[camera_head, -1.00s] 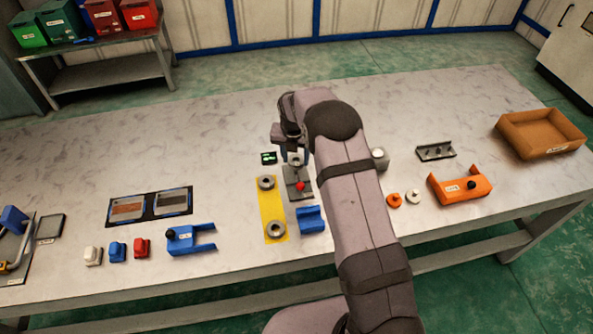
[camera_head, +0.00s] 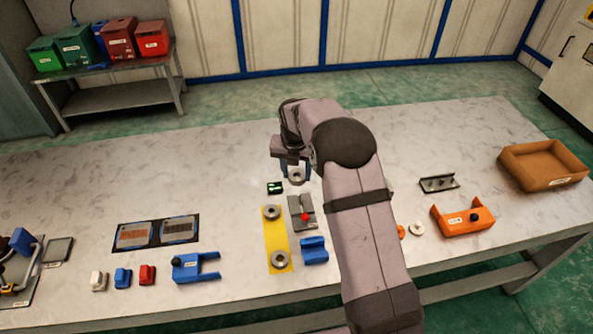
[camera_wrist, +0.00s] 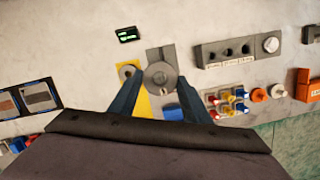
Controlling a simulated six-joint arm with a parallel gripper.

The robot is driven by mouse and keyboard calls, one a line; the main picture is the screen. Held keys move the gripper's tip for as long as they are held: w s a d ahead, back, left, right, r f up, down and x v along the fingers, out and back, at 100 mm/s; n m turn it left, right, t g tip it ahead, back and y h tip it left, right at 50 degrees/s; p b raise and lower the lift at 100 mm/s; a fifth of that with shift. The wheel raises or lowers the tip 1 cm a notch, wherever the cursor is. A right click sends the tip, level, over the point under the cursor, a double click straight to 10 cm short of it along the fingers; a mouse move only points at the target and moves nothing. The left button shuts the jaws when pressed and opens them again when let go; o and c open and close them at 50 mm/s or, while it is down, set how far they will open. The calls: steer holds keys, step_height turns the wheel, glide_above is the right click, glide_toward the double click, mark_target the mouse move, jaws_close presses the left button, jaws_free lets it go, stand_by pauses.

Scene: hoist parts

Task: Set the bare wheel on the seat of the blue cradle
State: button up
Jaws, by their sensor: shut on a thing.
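My gripper (camera_head: 296,171) is shut on a grey round wheel (camera_head: 297,178) with a hub at its middle. In the wrist view the wheel (camera_wrist: 160,80) sits between the two fingertips (camera_wrist: 159,74). It is held above a grey plate (camera_head: 309,224) with an upright post and a red knob. The blue cradle (camera_head: 314,251), a small block with a raised back, stands on the table in front of that plate, below my gripper in the picture.
A yellow strip (camera_head: 276,239) left of the plate carries two grey rings. A blue forked part (camera_head: 188,268) lies farther left. An orange forked part (camera_head: 463,220) and an orange tray (camera_head: 543,166) are at right. My arm hides some table.

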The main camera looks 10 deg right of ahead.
steer(key=s+d+f+m, duration=0.1)
steer(key=s+f+m, duration=0.1)
steer(key=s, duration=0.6)
steer(key=s+d+f+m+p, duration=0.1)
steer(key=s+f+m, duration=0.2)
steer(key=s, duration=0.5)
steer(key=shift+s+f+h, duration=0.25)
steer(key=shift+f+h, duration=0.15)
steer(key=shift+f, duration=0.2)
steer(key=b+x, duration=0.2)
steer(key=b, duration=0.1)
steer(key=b+x, duration=0.2)
steer(key=shift+s+a+f, duration=0.2)
steer(key=shift+s+a, duration=0.1)
steer(key=shift+s, duration=0.05)
steer(key=shift+b+x, duration=0.85)
steer(key=shift+x, duration=0.2)
steer(key=shift+s+f, duration=0.15)
steer(key=shift+s, duration=0.05)
